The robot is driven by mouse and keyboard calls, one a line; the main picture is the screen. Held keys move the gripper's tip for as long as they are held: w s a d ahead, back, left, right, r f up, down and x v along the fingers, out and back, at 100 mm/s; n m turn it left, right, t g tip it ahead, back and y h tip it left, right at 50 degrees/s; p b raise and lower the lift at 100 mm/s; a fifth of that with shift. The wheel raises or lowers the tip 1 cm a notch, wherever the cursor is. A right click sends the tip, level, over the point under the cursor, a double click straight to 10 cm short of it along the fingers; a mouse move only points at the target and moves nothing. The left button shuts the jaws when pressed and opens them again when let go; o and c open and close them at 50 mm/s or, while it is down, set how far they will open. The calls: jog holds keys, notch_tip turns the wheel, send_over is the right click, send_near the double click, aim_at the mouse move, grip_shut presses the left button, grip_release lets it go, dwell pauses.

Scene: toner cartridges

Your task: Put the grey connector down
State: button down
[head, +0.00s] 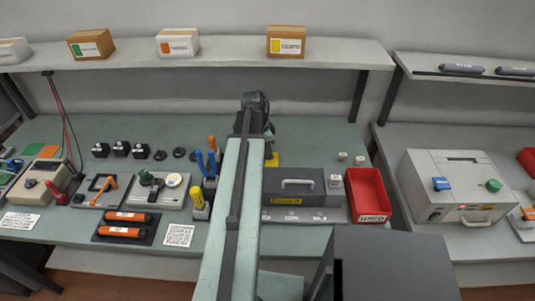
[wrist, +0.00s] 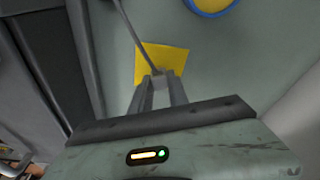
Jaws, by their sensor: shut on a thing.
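In the wrist view my gripper (wrist: 160,90) is shut on the grey connector (wrist: 160,76), a small light-grey piece between the fingertips. A grey cable runs from it up and left. A yellow square (wrist: 176,57) lies on the green bench just beyond the fingertips. I cannot tell whether the connector touches it. In the head view the yellow square (head: 272,160) shows partly at the right of my arm's end. My arm hides the fingertips and the connector there.
A grey case (head: 310,180) with a handle and a red bin (head: 368,190) stand right of my arm. A tool holder (head: 209,190) with screwdrivers stands close on the left. A blue-rimmed yellow disc (wrist: 212,4) shows in the wrist view. A shelf (head: 225,50) runs above the bench.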

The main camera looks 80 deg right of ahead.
jog(key=c, duration=1.3)
grip_release()
jog(key=shift+f, duration=0.1)
jog(key=r+p, duration=0.4)
jog(key=w+r+p, duration=0.1)
jog(key=r+p, duration=0.3)
jog(key=w+a+r+p, duration=0.1)
jog(key=r+p, duration=0.3)
jog(key=shift+w, duration=0.15)
